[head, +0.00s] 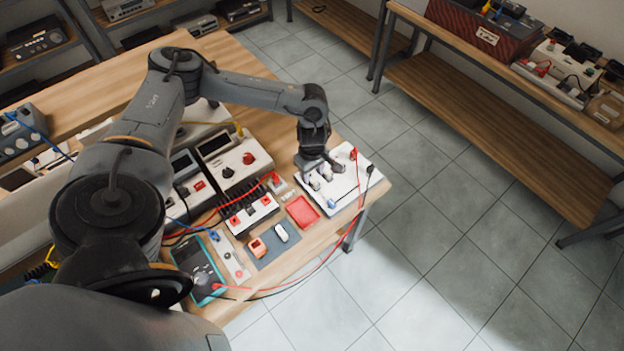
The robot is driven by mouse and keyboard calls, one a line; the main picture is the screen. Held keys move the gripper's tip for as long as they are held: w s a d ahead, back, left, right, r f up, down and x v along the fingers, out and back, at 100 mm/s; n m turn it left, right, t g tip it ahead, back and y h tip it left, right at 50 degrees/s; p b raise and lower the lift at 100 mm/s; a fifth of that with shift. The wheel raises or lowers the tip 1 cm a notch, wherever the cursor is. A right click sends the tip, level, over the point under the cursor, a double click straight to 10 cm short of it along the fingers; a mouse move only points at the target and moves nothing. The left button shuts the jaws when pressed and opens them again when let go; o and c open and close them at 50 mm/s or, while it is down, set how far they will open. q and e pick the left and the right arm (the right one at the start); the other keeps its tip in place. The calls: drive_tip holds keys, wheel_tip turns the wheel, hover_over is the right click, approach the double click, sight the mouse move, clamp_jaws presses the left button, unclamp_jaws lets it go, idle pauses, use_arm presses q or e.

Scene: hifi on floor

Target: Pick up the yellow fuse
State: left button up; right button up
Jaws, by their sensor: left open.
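My left gripper (322,171) is open and points down over a white board (340,197) near the right end of the wooden workbench. Small pale and dark parts on the board (326,173) show close to the fingertips. I cannot make out a yellow fuse among them; the gripper covers part of the board and the parts are too small to tell. Nothing is clearly held between the fingers. My right gripper is not in view.
Beside the board are a red tray (302,212) and a grey mat (275,243) with small items. A multimeter (198,268) lies nearer. Instruments stand to the left. Red and black leads loop over the bench edge. Open tiled floor (440,200) lies to the right.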

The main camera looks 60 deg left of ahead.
sight(312, 180)
use_arm(q)
drive_tip(key=shift+f, duration=1.2)
clamp_jaws()
drive_tip(key=shift+r, duration=0.1)
